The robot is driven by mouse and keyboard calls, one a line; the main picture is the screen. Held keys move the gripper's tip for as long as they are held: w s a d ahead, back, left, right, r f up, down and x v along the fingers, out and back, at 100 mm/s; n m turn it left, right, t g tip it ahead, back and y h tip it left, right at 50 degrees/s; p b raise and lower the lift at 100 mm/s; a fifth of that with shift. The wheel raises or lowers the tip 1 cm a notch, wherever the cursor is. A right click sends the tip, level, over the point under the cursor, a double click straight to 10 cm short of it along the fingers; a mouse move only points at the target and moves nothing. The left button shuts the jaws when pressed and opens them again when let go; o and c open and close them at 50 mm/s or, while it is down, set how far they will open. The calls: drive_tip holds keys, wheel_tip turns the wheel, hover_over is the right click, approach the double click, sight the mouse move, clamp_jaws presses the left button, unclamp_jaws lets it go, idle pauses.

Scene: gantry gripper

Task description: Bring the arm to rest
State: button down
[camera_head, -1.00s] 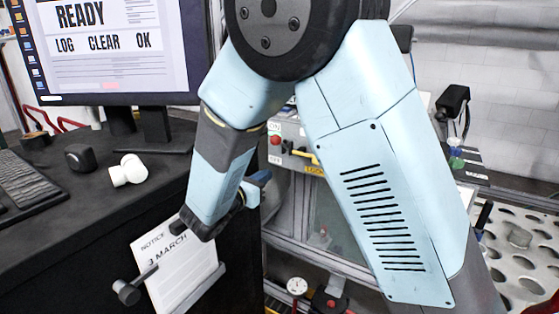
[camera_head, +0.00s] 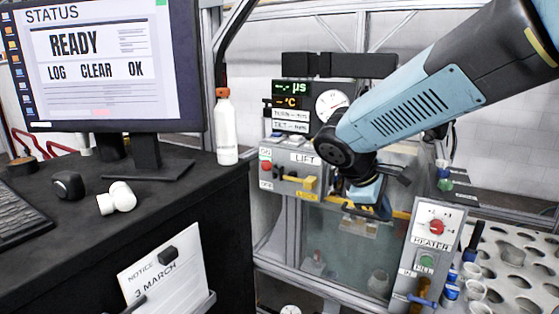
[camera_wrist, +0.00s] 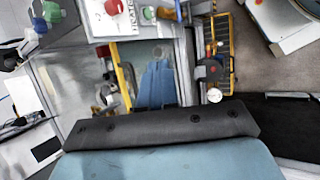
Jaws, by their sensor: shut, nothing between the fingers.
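My arm reaches in from the upper right of the head view, a light blue and dark grey limb, its elbow joint in front of the lift panel. Its forearm is foreshortened and points away from me. My gripper (camera_head: 378,208) hangs small and partly hidden in front of the glass cabinet. In the wrist view my gripper (camera_wrist: 155,80) shows as blue fingers, shut and empty, beyond the dark wrist bar. The cabinet's yellow-edged front (camera_wrist: 125,85) lies close behind them.
A desk (camera_head: 90,235) with a monitor (camera_head: 110,65), white bottle (camera_head: 226,130) and white fitting (camera_head: 117,198) stands left. The lift panel (camera_head: 300,160) and heater panel (camera_head: 433,240) flank the glass cabinet (camera_head: 335,245). A perforated rack (camera_head: 510,262) is at right.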

drive_tip(key=s+r+m+t+y, duration=0.1)
drive_tip(key=s+r+m+y, duration=0.1)
drive_tip(key=s+m, duration=0.3)
drive_tip(key=s+d+r+m+t+y, duration=0.1)
drive_tip(key=s+r+m+t+y, duration=0.1)
drive_tip(key=s+m, duration=0.4)
drive_tip(key=r+y, duration=0.1)
drive_tip(key=y, duration=0.1)
drive_tip(key=shift+s+d+y, duration=0.15)
drive_tip(key=shift+y, duration=0.15)
